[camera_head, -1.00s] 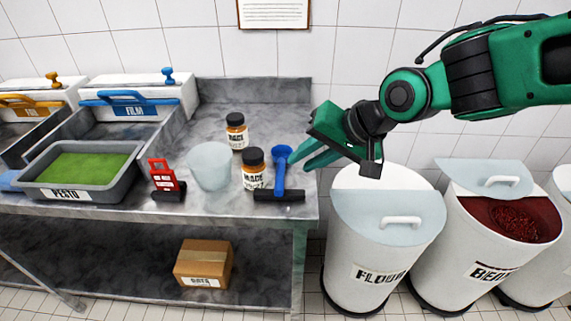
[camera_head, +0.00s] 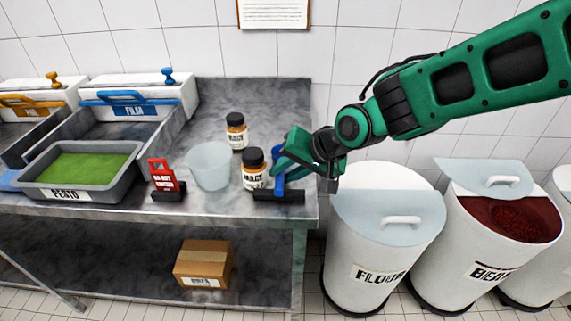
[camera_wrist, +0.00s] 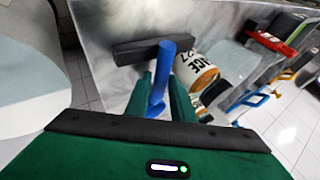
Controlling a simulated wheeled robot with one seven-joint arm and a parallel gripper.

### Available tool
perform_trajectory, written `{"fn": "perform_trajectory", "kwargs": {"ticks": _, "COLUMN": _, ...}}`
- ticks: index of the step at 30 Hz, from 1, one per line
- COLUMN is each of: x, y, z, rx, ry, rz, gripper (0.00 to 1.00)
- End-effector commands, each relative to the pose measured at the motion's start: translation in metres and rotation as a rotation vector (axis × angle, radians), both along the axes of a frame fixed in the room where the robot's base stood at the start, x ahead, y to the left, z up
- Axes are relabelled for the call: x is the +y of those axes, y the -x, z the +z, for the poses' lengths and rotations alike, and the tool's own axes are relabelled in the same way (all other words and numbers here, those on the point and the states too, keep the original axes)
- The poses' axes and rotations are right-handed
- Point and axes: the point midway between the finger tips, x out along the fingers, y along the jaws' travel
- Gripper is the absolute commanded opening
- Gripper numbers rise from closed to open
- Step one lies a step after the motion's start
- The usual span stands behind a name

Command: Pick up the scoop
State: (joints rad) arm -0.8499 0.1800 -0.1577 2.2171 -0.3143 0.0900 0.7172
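The black bar (camera_wrist: 150,50) lies just beyond the fingertips.
An orange-labelled jar (camera_head: 254,170) stands close left of my gripper, with another jar (camera_head: 236,132) behind it. The flour bin (camera_head: 365,240) stands right of the counter.

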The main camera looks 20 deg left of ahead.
Motion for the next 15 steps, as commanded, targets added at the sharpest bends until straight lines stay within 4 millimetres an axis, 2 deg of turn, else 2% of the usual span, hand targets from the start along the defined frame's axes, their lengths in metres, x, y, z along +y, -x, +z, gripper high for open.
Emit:
{"fn": "perform_trajectory", "kwargs": {"ticks": 5, "x": 0.0001, "y": -0.0001, "z": -0.0001, "rx": 0.0, "ry": 0.0, "rz": 0.0, "gripper": 0.22}}
{"fn": "perform_trajectory", "kwargs": {"ticks": 8, "x": 0.0001, "y": -0.0001, "z": 0.0, "rx": 0.0, "ry": 0.0, "rz": 0.0, "gripper": 0.02}}
{"fn": "perform_trajectory", "kwargs": {"ticks": 9, "x": -0.0001, "y": -0.0001, "z": 0.0, "rx": 0.0, "ry": 0.0, "rz": 0.0, "gripper": 0.0}}
{"fn": "perform_trajectory", "kwargs": {"ticks": 15, "x": -0.0001, "y": -0.0002, "z": 0.0001, "rx": 0.0, "ry": 0.0, "rz": 0.0, "gripper": 0.0}}
